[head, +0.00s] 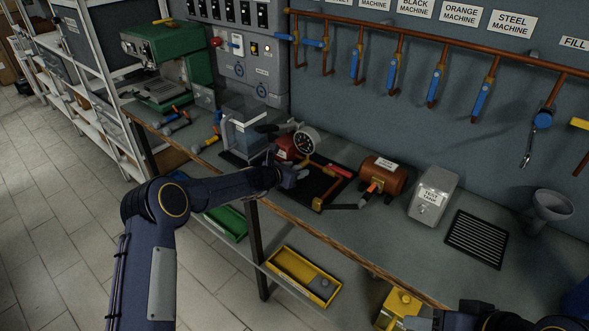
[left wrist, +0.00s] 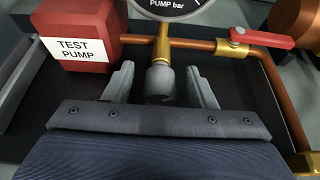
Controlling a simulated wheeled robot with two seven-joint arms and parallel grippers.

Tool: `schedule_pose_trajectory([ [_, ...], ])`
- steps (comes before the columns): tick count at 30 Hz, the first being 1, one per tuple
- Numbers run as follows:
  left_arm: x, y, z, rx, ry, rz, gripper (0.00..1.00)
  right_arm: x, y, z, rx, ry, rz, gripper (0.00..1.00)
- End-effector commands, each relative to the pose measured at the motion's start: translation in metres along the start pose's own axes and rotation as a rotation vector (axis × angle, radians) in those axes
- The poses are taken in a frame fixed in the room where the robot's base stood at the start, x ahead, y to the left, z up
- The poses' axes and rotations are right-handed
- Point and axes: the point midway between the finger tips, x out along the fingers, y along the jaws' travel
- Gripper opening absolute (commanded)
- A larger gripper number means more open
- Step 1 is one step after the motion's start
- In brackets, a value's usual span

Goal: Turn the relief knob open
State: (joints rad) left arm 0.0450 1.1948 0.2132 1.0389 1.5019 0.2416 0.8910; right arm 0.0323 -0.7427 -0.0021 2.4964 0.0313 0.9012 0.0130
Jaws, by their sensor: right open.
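A grey round knob (left wrist: 160,83) sits at the end of a brass stem below the pump gauge (left wrist: 170,5) in the left wrist view. My left gripper (left wrist: 162,88) is open, with one finger on each side of the knob and a visible gap to both. In the head view my left gripper (head: 291,179) is at the pump fittings, and the arm hides the knob there. The gauge (head: 306,140) stands just behind it. My right gripper (head: 420,323) is at the bottom edge, mostly cut off, and open.
The red test pump (left wrist: 75,35) stands left of the knob. A copper pipe with a red lever (left wrist: 262,38) runs to the right. A copper tank (head: 382,178), a grey test drop box (head: 433,195) and a black grate (head: 476,241) share the bench.

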Motion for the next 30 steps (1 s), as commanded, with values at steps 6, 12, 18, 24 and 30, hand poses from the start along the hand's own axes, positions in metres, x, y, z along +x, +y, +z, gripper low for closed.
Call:
schedule_pose_trajectory([
  [6, 0.0, 0.0, 0.0, 0.0, 0.0, 0.0, 0.22, 0.0, 0.0, 0.0, 0.0, 0.0, 0.0, 0.51],
  [12, 0.0, 0.0, -0.001, 0.003, -0.001, 0.002, 0.08, 0.002, 0.001, 0.001, 0.0, 0.0, 0.0, 0.51],
  [18, 0.003, 0.0, -0.007, 0.066, -0.003, 0.027, 0.08, 0.03, 0.014, 0.015, 0.0, 0.0, 0.0, 0.51],
  [24, 0.003, -0.001, -0.006, 0.165, -0.003, 0.068, 0.08, 0.061, 0.028, 0.031, 0.0, 0.0, 0.0, 0.51],
  [30, 0.001, -0.002, -0.002, 0.225, -0.002, 0.093, 0.08, 0.073, 0.033, 0.037, 0.0, 0.0, 0.0, 0.51],
])
